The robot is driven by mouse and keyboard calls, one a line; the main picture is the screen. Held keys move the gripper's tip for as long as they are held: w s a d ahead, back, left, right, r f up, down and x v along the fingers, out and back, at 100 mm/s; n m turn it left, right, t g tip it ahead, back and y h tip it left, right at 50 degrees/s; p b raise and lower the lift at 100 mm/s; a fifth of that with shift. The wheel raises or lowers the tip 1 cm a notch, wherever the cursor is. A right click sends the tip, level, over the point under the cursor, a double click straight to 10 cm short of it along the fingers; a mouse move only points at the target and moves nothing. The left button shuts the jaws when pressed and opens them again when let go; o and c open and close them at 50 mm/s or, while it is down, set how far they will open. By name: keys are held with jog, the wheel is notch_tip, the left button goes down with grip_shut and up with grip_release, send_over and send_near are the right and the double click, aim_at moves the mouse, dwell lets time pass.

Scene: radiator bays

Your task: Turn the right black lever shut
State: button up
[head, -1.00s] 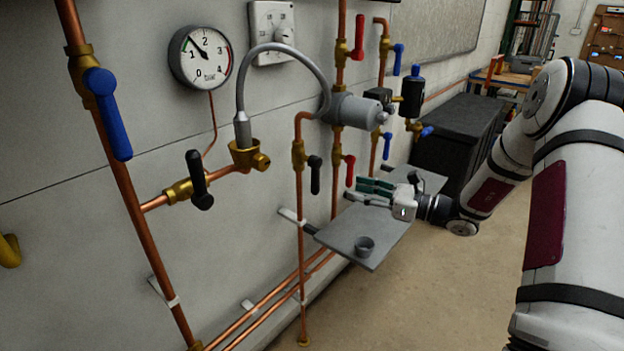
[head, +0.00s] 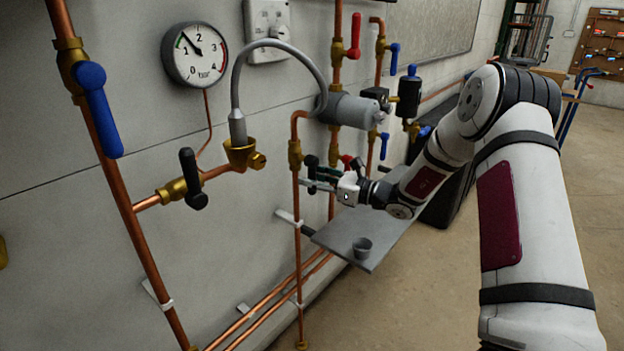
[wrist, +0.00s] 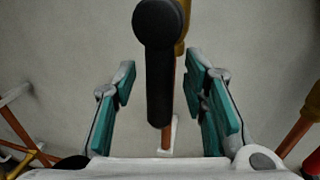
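The right black lever (head: 311,170) hangs down along a vertical copper pipe, at a brass valve (head: 295,155). My gripper (head: 316,180) is at this lever, with its teal-padded fingers pointing left toward the wall. In the wrist view the black lever (wrist: 159,70) runs upright between the two open fingers (wrist: 163,92). A gap shows on each side, so neither pad appears to touch it. The lever's lower end in that view lies between the pads. The left black lever (head: 193,178) is on another brass valve, well away from my gripper.
A red-handled valve (head: 346,162) is close behind the gripper, partly hidden. A grey cylinder (head: 350,110) and hose (head: 285,46) are above. Open floor lies to the right.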

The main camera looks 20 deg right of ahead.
jog(key=shift+w+a, duration=0.15)
grip_shut()
dwell(0.4)
jog(key=s+a+r+m+t+p, duration=0.1)
jog(key=r+m+t+p, duration=0.1)
jog(key=m+p, duration=0.4)
jog(key=s+a+r+m+t+h+p, duration=0.1)
jog(key=m+p, duration=0.5)
jog(key=m, duration=0.8)
jog(key=shift+s+a+r+t, duration=0.4)
jog(key=shift+a+r+t, duration=0.2)
jog(key=shift+a+r, duration=0.25)
